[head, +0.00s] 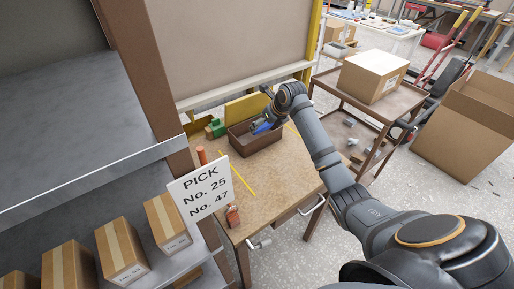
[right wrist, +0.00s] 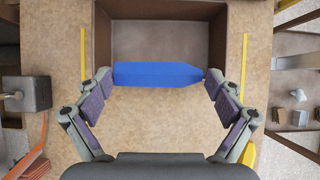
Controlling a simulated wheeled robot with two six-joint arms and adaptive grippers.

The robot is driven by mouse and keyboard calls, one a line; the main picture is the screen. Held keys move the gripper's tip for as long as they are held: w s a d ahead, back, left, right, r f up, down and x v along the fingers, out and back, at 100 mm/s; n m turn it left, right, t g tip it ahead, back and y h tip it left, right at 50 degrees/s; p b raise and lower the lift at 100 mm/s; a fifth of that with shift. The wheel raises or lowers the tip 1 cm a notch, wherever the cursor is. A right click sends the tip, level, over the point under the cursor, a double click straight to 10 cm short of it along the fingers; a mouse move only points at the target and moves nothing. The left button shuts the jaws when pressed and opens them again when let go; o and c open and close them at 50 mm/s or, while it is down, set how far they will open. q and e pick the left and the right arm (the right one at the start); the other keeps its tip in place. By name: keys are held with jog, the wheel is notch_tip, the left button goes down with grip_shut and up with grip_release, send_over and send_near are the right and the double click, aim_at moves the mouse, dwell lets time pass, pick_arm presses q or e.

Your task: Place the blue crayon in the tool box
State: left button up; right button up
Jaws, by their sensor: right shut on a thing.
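The blue crayon (right wrist: 155,75) lies crosswise between the two fingers of my right gripper (right wrist: 160,78), which is shut on it end to end. In the head view the crayon (head: 262,128) shows at the gripper (head: 268,121), above the brown tool box (head: 262,143) on the wooden table. In the right wrist view the crayon overlaps the near edge of the open box (right wrist: 101,35). The exact height between crayon and box rim is hard to tell. My left gripper is not in view.
A white PICK sign (head: 201,190) and a shelf with cartons stand at left. A cart with a carton (head: 373,76) stands to the right.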

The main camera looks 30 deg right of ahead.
jog(key=shift+p+x, duration=0.75)
jog(key=shift+x, duration=0.35)
jog(key=x, duration=0.4)
jog(key=shift+w+a, duration=0.1)
jog(key=shift+w, duration=0.45)
jog(key=shift+w+f, duration=0.35)
jog(key=shift+f, duration=0.1)
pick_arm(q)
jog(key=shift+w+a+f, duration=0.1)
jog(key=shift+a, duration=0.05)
pick_arm(e)
jog(key=shift+f, duration=1.5)
jog(key=shift+f, duration=0.1)
jog(key=o, duration=0.8)
